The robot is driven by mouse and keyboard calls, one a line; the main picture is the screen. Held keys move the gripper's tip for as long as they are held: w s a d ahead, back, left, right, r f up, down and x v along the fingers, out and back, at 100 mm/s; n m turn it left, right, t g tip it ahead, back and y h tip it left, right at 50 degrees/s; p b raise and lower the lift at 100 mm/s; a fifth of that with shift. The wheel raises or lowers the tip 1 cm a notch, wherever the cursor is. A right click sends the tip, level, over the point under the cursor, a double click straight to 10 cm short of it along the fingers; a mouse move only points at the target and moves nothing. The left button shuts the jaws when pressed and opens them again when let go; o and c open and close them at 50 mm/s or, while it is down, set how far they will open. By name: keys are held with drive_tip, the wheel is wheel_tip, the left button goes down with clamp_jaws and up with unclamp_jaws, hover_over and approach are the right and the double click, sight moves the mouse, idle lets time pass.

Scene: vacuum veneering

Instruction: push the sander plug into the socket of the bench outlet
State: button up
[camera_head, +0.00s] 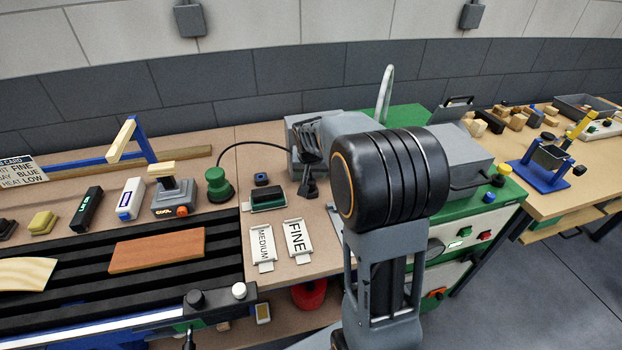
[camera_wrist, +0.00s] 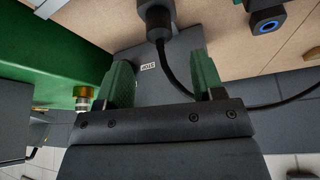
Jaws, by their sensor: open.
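The sander (camera_head: 217,186) is green and stands on the bench left of centre. Its black cord arcs right toward the grey box of the bench outlet (camera_head: 293,133). The dark sander plug (camera_wrist: 155,18) shows at the top edge of the wrist view, with the cord leading off it to the right. My gripper (camera_wrist: 160,72) is open. Its two green fingers stand apart, and the plug is beyond their tips, roughly in line with the gap. The outlet's grey housing (camera_wrist: 150,55), with a small label, lies beneath the fingers. The socket is hidden; I cannot tell whether the plug touches it.
A puck with a blue ring (camera_head: 262,179) and a dark green block (camera_head: 268,198) stand left of the outlet. Two labelled trays, MEDIUM (camera_head: 262,247) and FINE (camera_head: 298,240), lie in front. A green machine (camera_head: 402,115) stands close to the right.

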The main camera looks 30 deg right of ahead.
drive_tip(key=v, duration=0.7)
drive_tip(key=shift+r, duration=0.15)
